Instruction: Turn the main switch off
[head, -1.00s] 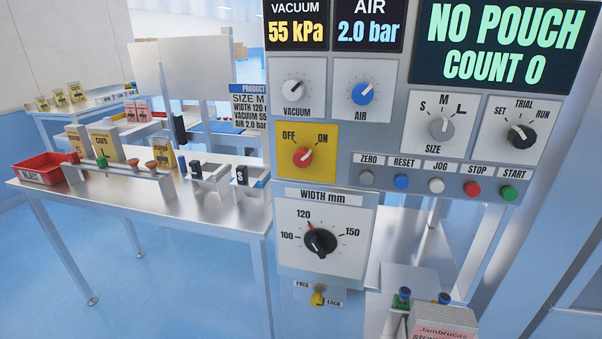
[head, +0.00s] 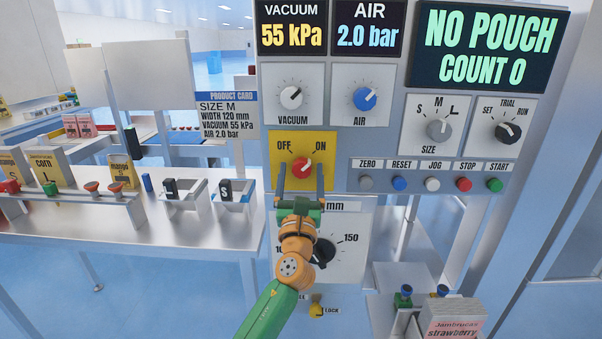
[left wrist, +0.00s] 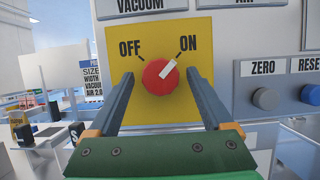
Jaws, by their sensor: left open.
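The main switch is a red round knob (head: 301,168) on a yellow plate (head: 286,149) marked OFF and ON. Its white pointer aims up and right to ON, clear in the left wrist view, where the red knob (left wrist: 160,77) sits between my fingers. My left gripper (head: 301,182) is open in front of the plate, with one finger on each side of the knob. I cannot tell whether the fingers touch the knob. In the left wrist view my left gripper (left wrist: 160,92) holds nothing. My right gripper is not in view.
The width dial (head: 322,250) lies below, partly behind my left arm. The vacuum knob (head: 291,97) and air knob (head: 364,99) sit above. Coloured buttons, such as the grey ZERO button (head: 366,183), are to the right. A metal table (head: 180,236) stands at left.

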